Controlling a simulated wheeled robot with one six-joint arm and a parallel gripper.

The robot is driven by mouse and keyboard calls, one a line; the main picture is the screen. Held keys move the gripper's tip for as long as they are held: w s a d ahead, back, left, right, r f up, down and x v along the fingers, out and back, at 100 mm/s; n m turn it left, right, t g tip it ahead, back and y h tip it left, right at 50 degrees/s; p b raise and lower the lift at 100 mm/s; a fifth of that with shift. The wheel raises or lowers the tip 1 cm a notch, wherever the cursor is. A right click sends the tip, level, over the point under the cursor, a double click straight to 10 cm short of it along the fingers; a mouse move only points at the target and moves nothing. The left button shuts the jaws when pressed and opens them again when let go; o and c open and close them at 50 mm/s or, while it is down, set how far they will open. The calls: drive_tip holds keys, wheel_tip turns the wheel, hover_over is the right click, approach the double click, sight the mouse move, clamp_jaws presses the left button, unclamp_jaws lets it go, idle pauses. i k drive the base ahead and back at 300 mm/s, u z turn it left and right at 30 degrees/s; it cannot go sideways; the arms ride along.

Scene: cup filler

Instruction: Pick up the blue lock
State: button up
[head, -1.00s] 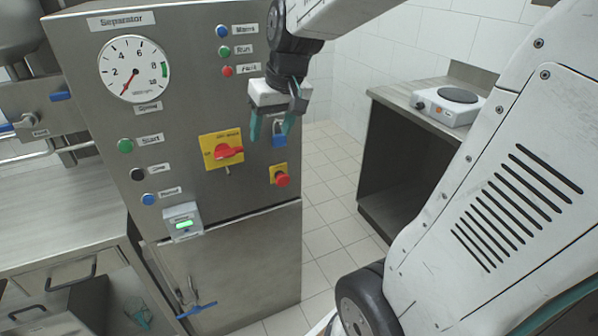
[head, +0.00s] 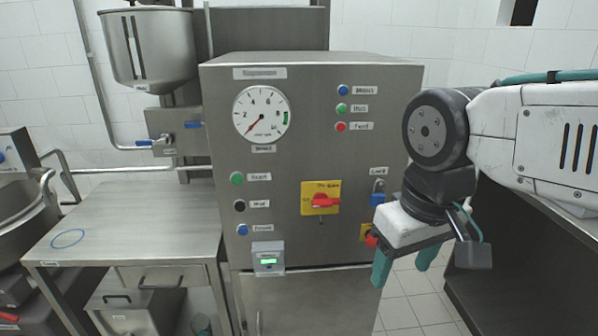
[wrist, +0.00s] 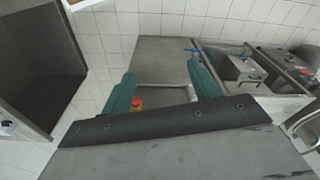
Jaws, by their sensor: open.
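The blue lock (head: 378,199) is a blue padlock with a metal shackle. It hangs at the right side of the steel cabinet's front panel, below a small label, in the head view. My gripper (head: 402,268) is in front of the panel's right edge, a little lower and to the right of the lock, with its teal fingers pointing down. The fingers are apart and empty. In the wrist view the two teal fingers of my gripper (wrist: 160,88) also stand apart with nothing between them. I cannot make out the lock in the wrist view.
A red knob (head: 371,240) on a yellow plate sits below the lock, partly hidden by my gripper. A red rotary switch (head: 322,201) is left of the lock. A steel worktop (head: 130,225) stands left of the cabinet (head: 300,90). Tiled floor (head: 415,305) lies to the right.

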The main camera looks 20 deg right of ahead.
sight(376, 199)
drive_tip(key=u, duration=2.2)
drive_tip(key=i, duration=1.6)
drive_tip(key=z, duration=3.4)
